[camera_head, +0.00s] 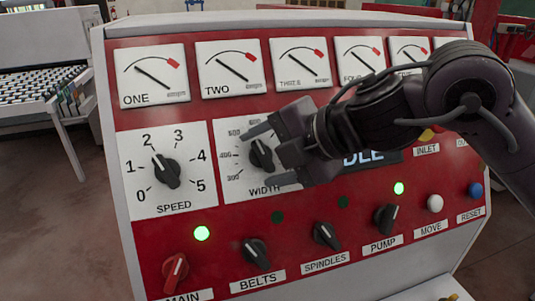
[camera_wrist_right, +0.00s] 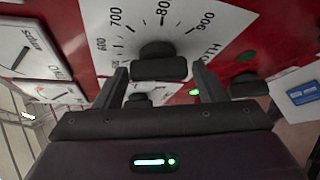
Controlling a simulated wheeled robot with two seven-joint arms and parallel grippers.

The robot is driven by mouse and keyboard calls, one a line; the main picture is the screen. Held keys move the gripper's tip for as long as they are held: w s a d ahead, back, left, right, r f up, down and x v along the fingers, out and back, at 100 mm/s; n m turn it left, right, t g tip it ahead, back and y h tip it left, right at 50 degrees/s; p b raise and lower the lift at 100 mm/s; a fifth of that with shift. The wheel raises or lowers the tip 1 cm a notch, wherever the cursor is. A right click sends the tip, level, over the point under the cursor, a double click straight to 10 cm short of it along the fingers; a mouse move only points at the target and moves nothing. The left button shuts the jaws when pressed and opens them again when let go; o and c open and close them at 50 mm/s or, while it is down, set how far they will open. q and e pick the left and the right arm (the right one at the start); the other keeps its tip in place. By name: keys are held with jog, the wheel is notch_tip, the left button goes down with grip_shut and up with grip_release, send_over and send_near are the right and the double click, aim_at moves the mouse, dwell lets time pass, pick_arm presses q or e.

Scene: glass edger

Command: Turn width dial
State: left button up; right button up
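The width dial is a black knob (camera_head: 261,154) on a white plate marked WIDTH (camera_head: 230,186), on the red front of the machine. In the right wrist view the knob (camera_wrist_right: 158,60) shows ahead, between the fingertips, with 600 to 900 on the scale around it. My right gripper (camera_head: 258,161) is open, one finger above the knob and one below. In the wrist view the fingers (camera_wrist_right: 162,73) stand apart on both sides of the knob, with a gap showing; contact is not visible. The gripper hides the right part of the dial plate. My left gripper is not in view.
The speed dial (camera_head: 166,171) is left of the width dial. A row of gauges (camera_head: 230,68) runs above. Below are the belts (camera_head: 257,252), spindles (camera_head: 326,235) and pump (camera_head: 386,218) knobs and lit green lamps (camera_head: 202,233). My right arm partly covers a display (camera_head: 372,159).

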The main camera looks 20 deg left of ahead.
jog(key=shift+o, duration=0.8)
jog(key=shift+d+r, duration=0.1)
jog(key=shift+d, duration=0.1)
jog(key=b+v, duration=0.3)
jog(key=v, duration=0.4)
jog(key=shift+r, duration=0.15)
jog(key=shift+d, duration=0.1)
